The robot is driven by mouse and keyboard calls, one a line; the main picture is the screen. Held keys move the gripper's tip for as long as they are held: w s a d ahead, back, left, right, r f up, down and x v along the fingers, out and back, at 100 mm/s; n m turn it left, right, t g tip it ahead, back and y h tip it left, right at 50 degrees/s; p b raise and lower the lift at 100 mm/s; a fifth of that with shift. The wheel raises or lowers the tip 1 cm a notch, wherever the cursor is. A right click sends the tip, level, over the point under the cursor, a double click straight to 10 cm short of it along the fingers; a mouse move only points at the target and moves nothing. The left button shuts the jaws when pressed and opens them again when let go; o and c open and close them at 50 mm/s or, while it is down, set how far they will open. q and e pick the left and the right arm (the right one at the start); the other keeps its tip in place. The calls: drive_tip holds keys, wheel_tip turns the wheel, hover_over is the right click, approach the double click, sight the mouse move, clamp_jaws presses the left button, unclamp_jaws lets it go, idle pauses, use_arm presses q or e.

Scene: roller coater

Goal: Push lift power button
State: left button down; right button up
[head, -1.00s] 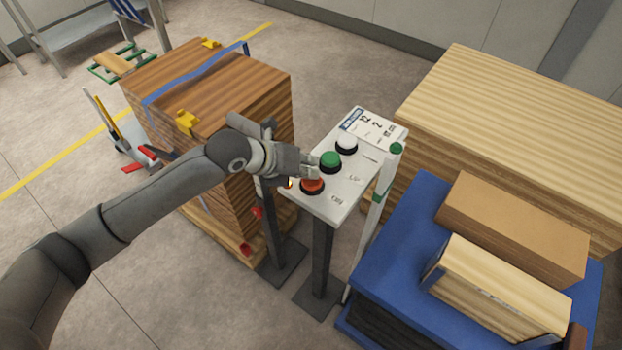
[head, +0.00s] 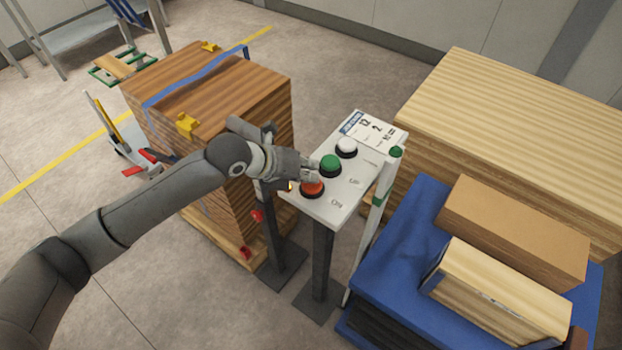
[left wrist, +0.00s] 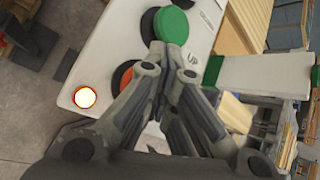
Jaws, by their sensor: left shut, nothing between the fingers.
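A white control panel (head: 340,198) on a dark post carries an orange-red button (head: 313,189), a green button (head: 330,165) and a white button (head: 346,147) in a row. The label beside the orange-red button seems to read ON; the green one's reads UP. My left gripper (head: 311,170) is shut and empty, over the panel by the orange-red and green buttons. In the left wrist view its fingertips (left wrist: 168,48) overlap the lower edge of the green button (left wrist: 171,24) and partly hide the orange-red button (left wrist: 124,75). Contact cannot be told. A small lamp (left wrist: 84,97) glows.
A strapped wood stack (head: 215,90) stands behind my left arm. A pale wood stack (head: 520,120) is behind the panel to the right. A blue lift table (head: 395,265) with boards is at right. A green-topped white post (head: 380,195) stands close to the panel.

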use_arm(q)
drive_tip(key=shift+f, duration=0.3)
drive_tip(key=shift+s+a+f+b, duration=0.1)
drive_tip(key=shift+s+f+b, duration=0.05)
drive_tip(key=shift+f+b, duration=0.15)
drive_tip(key=shift+s+f, duration=0.1)
drive_tip(key=shift+f, duration=0.1)
idle(0.4)
drive_tip(key=shift+r+p, duration=0.6)
drive_tip(key=shift+p, duration=0.05)
drive_tip(key=r+p, duration=0.1)
drive_tip(key=r, duration=0.1)
drive_tip(key=r+p, duration=0.3)
drive_tip(key=shift+w+r, duration=0.25)
drive_tip(key=shift+r, duration=0.1)
